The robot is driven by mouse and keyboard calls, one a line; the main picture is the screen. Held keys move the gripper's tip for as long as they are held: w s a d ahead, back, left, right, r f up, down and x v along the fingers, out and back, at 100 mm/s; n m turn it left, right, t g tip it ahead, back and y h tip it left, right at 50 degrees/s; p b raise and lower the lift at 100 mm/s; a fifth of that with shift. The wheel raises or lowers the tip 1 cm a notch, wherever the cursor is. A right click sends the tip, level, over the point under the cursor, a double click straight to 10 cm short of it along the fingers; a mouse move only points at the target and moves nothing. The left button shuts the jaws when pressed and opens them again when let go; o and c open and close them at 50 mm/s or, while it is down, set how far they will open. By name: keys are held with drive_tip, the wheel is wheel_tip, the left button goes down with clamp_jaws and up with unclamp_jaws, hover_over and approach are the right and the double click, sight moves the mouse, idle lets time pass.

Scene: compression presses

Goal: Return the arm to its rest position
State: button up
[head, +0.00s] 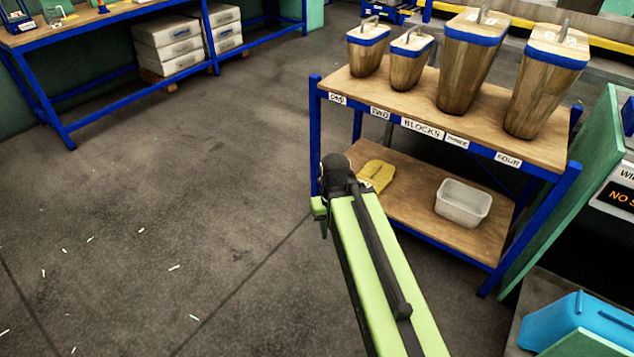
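My green arm reaches up from the bottom of the head view, with a dark joint at its far end. My gripper (321,216) is at that end, beside the left front leg of the blue-framed block rack (440,135). Only a small green and dark part of it shows, pointing down. Its fingers are mostly hidden behind the arm, so I cannot tell whether it is open or shut, or whether it holds anything.
Several wooden blocks (475,60) with blue bands and handles stand on the rack's top. Its lower shelf holds yellow gloves (376,175) and a clear tub (463,202). A blue case (575,322) is lower right. A workbench (100,20) is upper left. The left floor is clear except small scraps.

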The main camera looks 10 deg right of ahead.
wheel_tip(320, 180, up, 36)
drive_tip(key=p, duration=3.5)
drive_tip(key=shift+r, duration=0.15)
